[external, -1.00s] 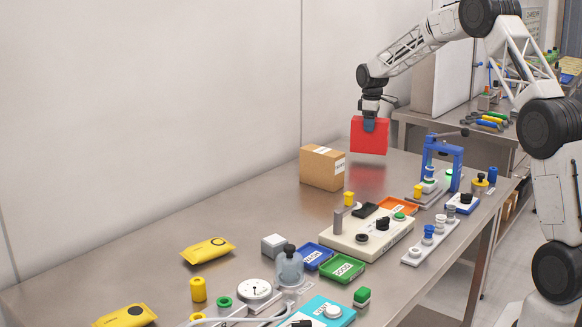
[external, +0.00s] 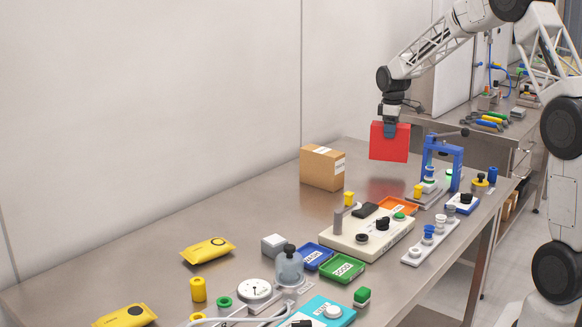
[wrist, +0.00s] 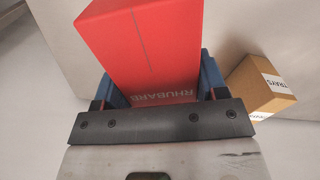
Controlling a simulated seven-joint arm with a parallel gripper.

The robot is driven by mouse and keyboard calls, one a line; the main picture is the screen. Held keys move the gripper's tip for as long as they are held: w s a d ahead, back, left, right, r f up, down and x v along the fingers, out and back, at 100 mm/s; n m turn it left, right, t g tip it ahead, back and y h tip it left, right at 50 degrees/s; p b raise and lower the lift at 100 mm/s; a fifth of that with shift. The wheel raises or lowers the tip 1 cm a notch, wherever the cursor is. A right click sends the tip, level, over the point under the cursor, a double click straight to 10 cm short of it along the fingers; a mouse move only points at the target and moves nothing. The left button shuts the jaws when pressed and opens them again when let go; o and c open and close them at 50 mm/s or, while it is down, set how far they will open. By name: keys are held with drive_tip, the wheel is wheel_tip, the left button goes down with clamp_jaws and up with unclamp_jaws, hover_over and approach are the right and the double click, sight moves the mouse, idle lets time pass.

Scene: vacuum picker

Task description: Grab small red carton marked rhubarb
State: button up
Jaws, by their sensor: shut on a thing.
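The small red carton (external: 389,145) hangs in my gripper (external: 389,129) above the back right part of the steel table. In the wrist view the carton (wrist: 150,45) fills the space between my blue gripper fingers (wrist: 160,88), and its face reads RHUBARB. My gripper is shut on the carton near its upper end. The carton is slightly tilted in the external view and clear of the table.
A brown cardboard box (external: 322,168) stands on the table, left of the carton; it also shows in the wrist view (wrist: 258,90). A blue press frame (external: 458,165) stands to the right. Yellow packs (external: 208,250), trays and several small parts cover the front.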

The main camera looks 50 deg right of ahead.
drive_tip(key=shift+s+a+r, duration=0.1)
drive_tip(key=shift+s+a, duration=0.25)
drive_tip(key=shift+s, duration=0.35)
drive_tip(key=shift+s+a+r, duration=0.1)
drive_tip(key=shift+s+a, duration=0.25)
drive_tip(key=shift+s, duration=0.35)
